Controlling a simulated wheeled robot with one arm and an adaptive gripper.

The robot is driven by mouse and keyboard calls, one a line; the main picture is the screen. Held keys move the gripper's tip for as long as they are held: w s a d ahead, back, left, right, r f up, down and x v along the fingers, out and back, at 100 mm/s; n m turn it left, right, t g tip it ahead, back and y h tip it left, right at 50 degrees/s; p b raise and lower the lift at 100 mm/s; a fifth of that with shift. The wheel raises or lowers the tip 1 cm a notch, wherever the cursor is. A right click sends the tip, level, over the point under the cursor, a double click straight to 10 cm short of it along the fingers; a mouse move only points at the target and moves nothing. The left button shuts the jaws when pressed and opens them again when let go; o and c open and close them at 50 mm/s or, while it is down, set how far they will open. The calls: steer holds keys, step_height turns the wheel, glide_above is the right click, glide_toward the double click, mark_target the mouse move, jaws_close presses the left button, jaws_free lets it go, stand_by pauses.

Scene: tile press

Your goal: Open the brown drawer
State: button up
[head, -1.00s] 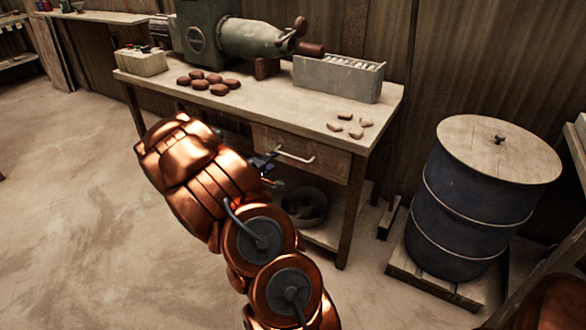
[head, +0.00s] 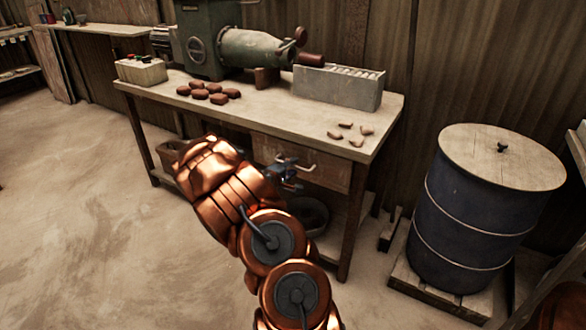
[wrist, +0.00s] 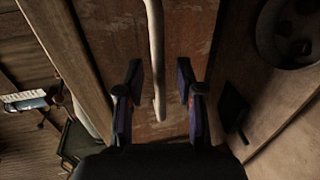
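The brown drawer (head: 328,170) sits under the top of the workbench (head: 265,115), its front looking flush with the frame. Its pale bar handle (wrist: 156,50) runs upright in the wrist view, in front of the worn brown drawer face (wrist: 190,25). My gripper (wrist: 160,70) is open, one dark finger on each side of the handle's lower end, with gaps on both sides. In the head view my gripper (head: 288,172) is at the drawer front and partly hides the handle. I cannot tell how deep the handle lies between the fingers.
A press (head: 225,45), brown lumps (head: 210,91), a grey box (head: 337,88) and pale pieces (head: 357,141) stand on the bench. A round pan (wrist: 290,30) is on the lower shelf. A blue barrel (head: 470,215) stands right; floor at left is clear.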

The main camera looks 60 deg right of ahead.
steer(key=shift+d+f, duration=0.1)
steer(key=shift+d, duration=0.35)
jaws_close()
stand_by(0.6)
